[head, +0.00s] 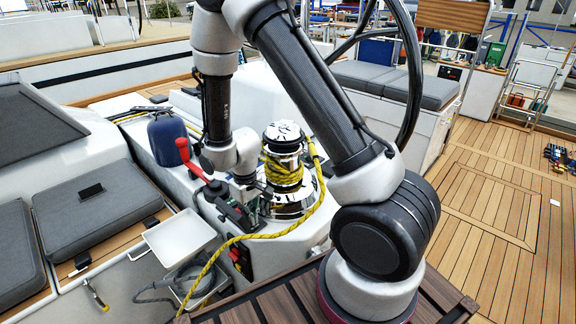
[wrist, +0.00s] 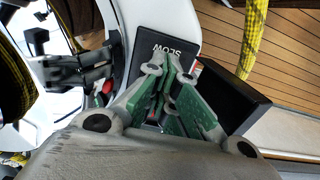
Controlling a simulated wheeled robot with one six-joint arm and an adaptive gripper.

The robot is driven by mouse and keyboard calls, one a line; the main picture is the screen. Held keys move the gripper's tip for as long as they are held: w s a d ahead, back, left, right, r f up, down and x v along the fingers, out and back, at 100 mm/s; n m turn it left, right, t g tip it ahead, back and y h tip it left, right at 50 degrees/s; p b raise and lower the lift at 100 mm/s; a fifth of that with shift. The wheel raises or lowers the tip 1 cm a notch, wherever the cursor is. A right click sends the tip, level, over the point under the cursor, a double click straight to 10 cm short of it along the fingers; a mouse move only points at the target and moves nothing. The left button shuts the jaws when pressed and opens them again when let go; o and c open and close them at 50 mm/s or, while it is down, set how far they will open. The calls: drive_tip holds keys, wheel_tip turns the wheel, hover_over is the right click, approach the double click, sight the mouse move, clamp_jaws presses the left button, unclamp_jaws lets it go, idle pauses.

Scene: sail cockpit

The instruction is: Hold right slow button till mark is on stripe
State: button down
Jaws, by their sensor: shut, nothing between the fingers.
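My gripper (wrist: 172,72) is shut and empty in the wrist view, its green-padded fingers together over a black panel (wrist: 150,68) marked "SLOW". The fingers hide part of that panel, and I cannot tell whether the tips touch a button. In the head view, my gripper (head: 248,198) points down beside the chrome winch (head: 285,139), over the white console. Yellow rope (head: 284,172) is wrapped around the winch, and its tail runs down the console. I cannot make out a mark or a stripe clearly in either view.
A red-handled lever (head: 184,153) and a blue-covered winch (head: 167,138) stand left of my gripper. A red switch (head: 240,258) is on the console's front. A black box-like part (wrist: 235,95) lies close right of the fingers. Open teak deck (head: 500,200) is at right.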

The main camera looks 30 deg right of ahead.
idle(0.4)
wheel_tip(320, 180, up, 9)
idle(0.5)
idle(0.4)
drive_tip(key=s+d+r+m+t, duration=0.1)
drive_tip(key=s+d+r, duration=0.4)
drive_tip(key=r, duration=0.4)
drive_tip(key=s+d+r+m+t, duration=0.1)
drive_tip(key=s+d+r+t, duration=0.1)
drive_tip(key=s+d+r, duration=0.3)
drive_tip(key=s+d+r+m+t, duration=0.1)
drive_tip(key=s+d+r, duration=0.4)
drive_tip(key=s+r, duration=0.4)
wheel_tip(320, 180, up, 4)
drive_tip(key=shift+f+m, duration=0.1)
drive_tip(key=shift+m, duration=0.2)
